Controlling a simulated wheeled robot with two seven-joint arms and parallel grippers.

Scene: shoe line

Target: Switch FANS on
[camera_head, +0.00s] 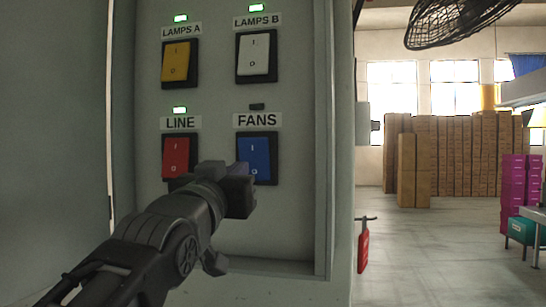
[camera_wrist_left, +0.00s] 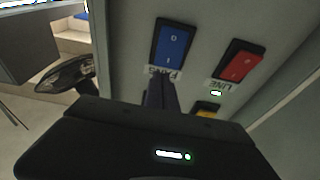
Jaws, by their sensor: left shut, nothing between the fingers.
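The blue FANS rocker switch (camera_head: 258,152) is at the lower right of the grey panel, under its FANS label (camera_head: 257,120). The small indicator (camera_head: 257,106) above that label is dark. My left gripper (camera_head: 243,172) is shut and empty, in front of the switch's lower left part, which it partly hides. In the left wrist view the blue switch (camera_wrist_left: 173,45) appears upside down, with the shut fingers (camera_wrist_left: 158,90) pointing up toward the FANS label. I cannot tell whether the fingertips touch the panel. My right gripper is not in view.
The red LINE switch (camera_head: 176,154), yellow LAMPS A switch (camera_head: 179,62) and white LAMPS B switch (camera_head: 256,54) sit close by, each with a lit green indicator. The panel's raised right edge (camera_head: 324,140) borders them. A black fan (camera_head: 462,22) hangs at upper right.

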